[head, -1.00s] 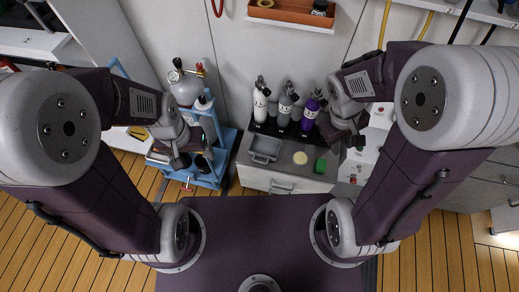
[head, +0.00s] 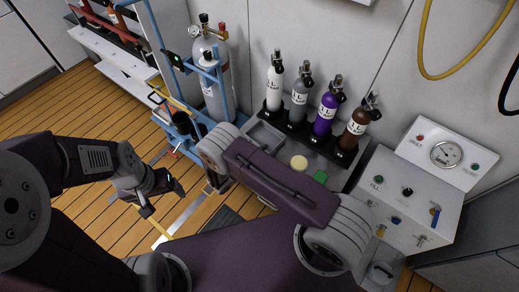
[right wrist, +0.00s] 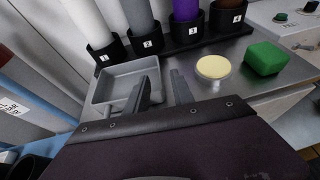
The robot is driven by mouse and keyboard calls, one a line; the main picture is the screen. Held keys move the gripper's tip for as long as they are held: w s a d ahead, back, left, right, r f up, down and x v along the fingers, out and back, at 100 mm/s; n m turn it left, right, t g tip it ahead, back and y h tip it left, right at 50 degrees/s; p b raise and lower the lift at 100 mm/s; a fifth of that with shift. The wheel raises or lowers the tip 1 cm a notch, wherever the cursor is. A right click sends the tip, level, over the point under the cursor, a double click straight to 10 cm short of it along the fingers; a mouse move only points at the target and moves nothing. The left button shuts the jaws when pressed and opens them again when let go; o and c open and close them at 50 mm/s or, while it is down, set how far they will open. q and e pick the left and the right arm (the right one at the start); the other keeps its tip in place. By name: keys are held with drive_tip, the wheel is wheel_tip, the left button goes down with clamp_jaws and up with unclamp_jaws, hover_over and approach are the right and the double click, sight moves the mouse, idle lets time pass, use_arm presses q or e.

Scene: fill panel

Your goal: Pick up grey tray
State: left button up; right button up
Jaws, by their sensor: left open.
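The grey tray (head: 266,137) is a shallow, empty open box on the grey worktop, in front of the cylinder rack. It also shows in the right wrist view (right wrist: 112,90), left of the fingers. My right gripper (right wrist: 162,90) has its two fingers apart with nothing between them. The left finger overlaps the tray's right end in that view; I cannot tell whether it touches. In the head view my right forearm hides most of the right gripper. My left gripper (head: 165,199) is open and empty over the floor, left of the worktop and well away from the tray.
White, grey, purple and brown cylinders (head: 325,112) stand in black numbered holders behind the tray. A pale yellow disc (right wrist: 213,67) and a green block (right wrist: 265,58) lie right of it. A blue trolley (head: 213,75) with a gas cylinder stands left; a control panel (head: 405,195) stands right.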

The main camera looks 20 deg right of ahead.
sight(279, 145)
drive_tip(key=shift+a+f, duration=0.4)
drive_tip(key=shift+f, duration=0.1)
drive_tip(key=shift+r, duration=0.15)
drive_tip(key=b+x, duration=0.1)
drive_tip(key=x, duration=0.3)
drive_tip(key=shift+s, duration=0.1)
drive_tip(key=b+x, duration=0.1)
drive_tip(key=x, duration=0.3)
drive_tip(key=shift+f+b, duration=0.4)
drive_tip(key=shift+w+d+f, duration=0.1)
drive_tip(key=shift+w+d, duration=0.2)
use_arm(q)
wheel_tip(279, 145, down, 4)
drive_tip(key=shift+r, duration=0.25)
use_arm(e)
clamp_jaws()
